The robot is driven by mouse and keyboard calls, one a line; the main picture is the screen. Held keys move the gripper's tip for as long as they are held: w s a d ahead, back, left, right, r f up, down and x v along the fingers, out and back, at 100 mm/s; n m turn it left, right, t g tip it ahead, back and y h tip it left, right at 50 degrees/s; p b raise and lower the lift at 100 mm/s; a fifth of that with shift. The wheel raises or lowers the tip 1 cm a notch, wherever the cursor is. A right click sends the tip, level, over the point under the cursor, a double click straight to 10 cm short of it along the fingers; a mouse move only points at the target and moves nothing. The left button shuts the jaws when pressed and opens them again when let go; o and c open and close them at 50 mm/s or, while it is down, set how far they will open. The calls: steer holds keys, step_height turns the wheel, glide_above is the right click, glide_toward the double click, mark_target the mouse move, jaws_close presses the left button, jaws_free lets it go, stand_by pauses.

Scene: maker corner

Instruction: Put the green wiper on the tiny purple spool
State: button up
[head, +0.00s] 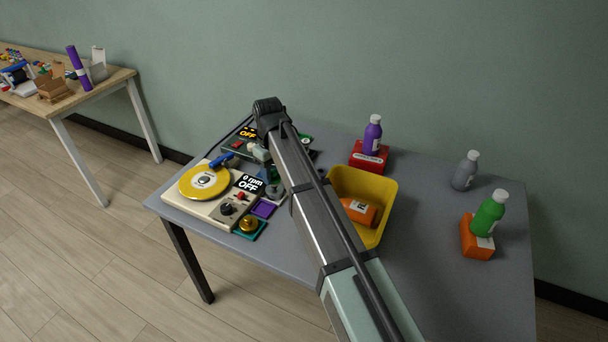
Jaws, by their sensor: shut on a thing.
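My gripper (266,168) points down over the crowded left part of the grey table, partly hidden by my own arm. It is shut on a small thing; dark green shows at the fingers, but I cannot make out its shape. A flat purple square (264,209) lies just in front of the gripper, on the table beside the cream turntable device. I cannot pick out a tiny purple spool for certain; my arm covers part of this area.
A cream device with a yellow disc (196,183) stands at the left, with a brass knob (248,224) nearby. Purple (372,137), grey (465,172) and green (488,216) bottles stand to the right. The front right is clear.

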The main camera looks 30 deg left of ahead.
steer(key=w+d+r+m, duration=0.25)
steer(key=w+d, duration=0.55)
steer(key=w, duration=0.5)
steer(key=r+n, duration=0.1)
steer(key=n, duration=0.2)
glide_above(321, 171)
steer(key=shift+w+f, duration=0.1)
steer(key=shift+f, duration=4.4)
steer(key=shift+f, duration=0.15)
steer(key=o, duration=1.1)
steer(key=shift+c, duration=0.2)
step_height(321, 171, up, 12)
